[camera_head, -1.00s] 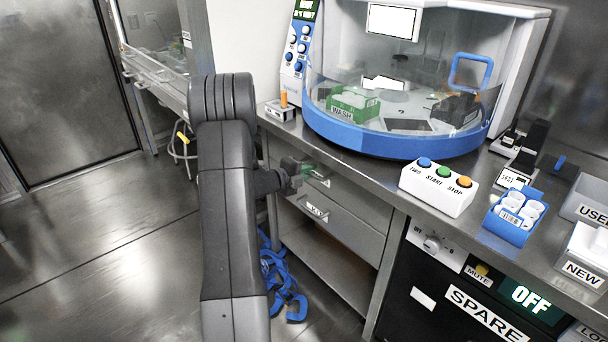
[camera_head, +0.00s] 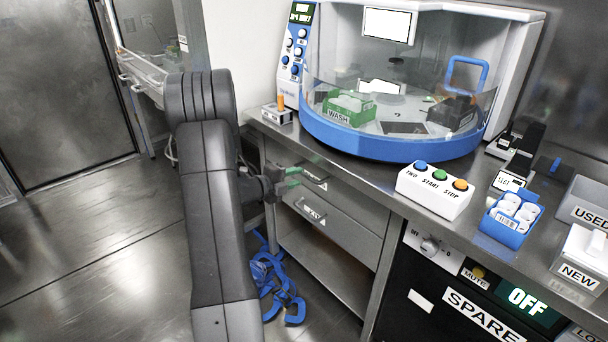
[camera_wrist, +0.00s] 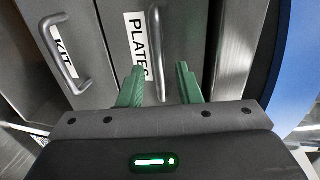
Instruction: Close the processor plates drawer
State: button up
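The processor plates drawer (camera_wrist: 124,42) shows in the wrist view by its "PLATES" label and upright metal bar handle (camera_wrist: 157,55). It is the upper drawer (camera_head: 345,193) under the bench in the head view. I see no clear gap around its front and cannot tell if it is fully in. My gripper (camera_head: 296,176) is in front of this drawer. In the wrist view, its two green fingers (camera_wrist: 160,80) are apart, one on each side of the handle in the picture, with no visible contact. My arm hides part of the drawer's left side in the head view.
The "KIT" drawer (camera_head: 335,232) is just below, with its own handle (camera_wrist: 64,55). An open shelf (camera_head: 325,272) and blue items (camera_head: 275,285) lie lower. The bench edge (camera_head: 360,184) overhangs above. Floor at left is clear.

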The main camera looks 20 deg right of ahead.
aim_at(303, 175)
jog(key=v, duration=0.8)
jog(key=shift+a+p, duration=0.2)
jog(key=shift+p, duration=0.15)
jog(key=shift+d, duration=0.1)
jog(key=b+x, duration=0.1)
jog(key=x, duration=1.2)
jog(key=shift+d, duration=0.25)
jog(key=shift+a, duration=0.1)
